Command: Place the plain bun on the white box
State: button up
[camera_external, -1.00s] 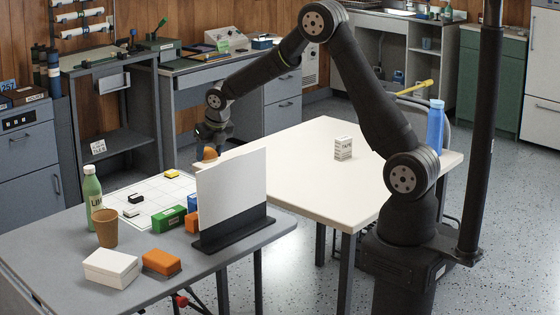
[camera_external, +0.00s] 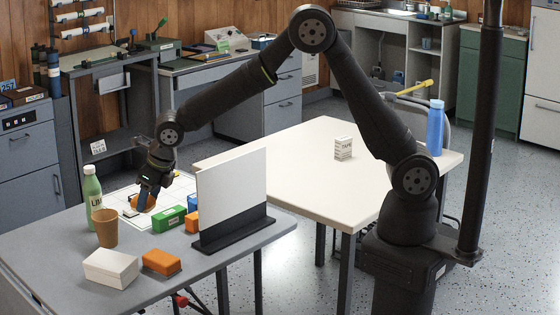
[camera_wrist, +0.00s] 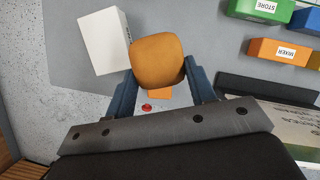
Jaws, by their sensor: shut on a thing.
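The plain bun (camera_external: 142,203) is a rounded golden-brown piece held between the fingertips of my gripper (camera_external: 149,190), above the far part of the grey table. In the wrist view the bun (camera_wrist: 157,60) sits between the two blue-grey fingers of my gripper (camera_wrist: 160,82). The white box (camera_external: 110,268) lies at the table's near left, apart from the bun and nearer the camera. In the wrist view the white box (camera_wrist: 103,42) shows left of the bun, its right side partly hidden by it.
An orange box (camera_external: 161,262) sits right of the white box. A paper cup (camera_external: 105,228) and green bottle (camera_external: 92,198) stand behind it. A green box (camera_external: 169,219), a blue one (camera_external: 192,202) and an upright white panel (camera_external: 232,200) are to the right.

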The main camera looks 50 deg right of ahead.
send_over(126, 260)
jog(key=s, duration=0.1)
jog(key=f, duration=0.6)
jog(key=shift+s+d, duration=0.2)
jog(key=shift+d, duration=0.05)
jog(key=shift+f, duration=2.05)
jog(key=shift+f, duration=0.1)
jog(key=o, duration=1)
jog(key=v, duration=1.2)
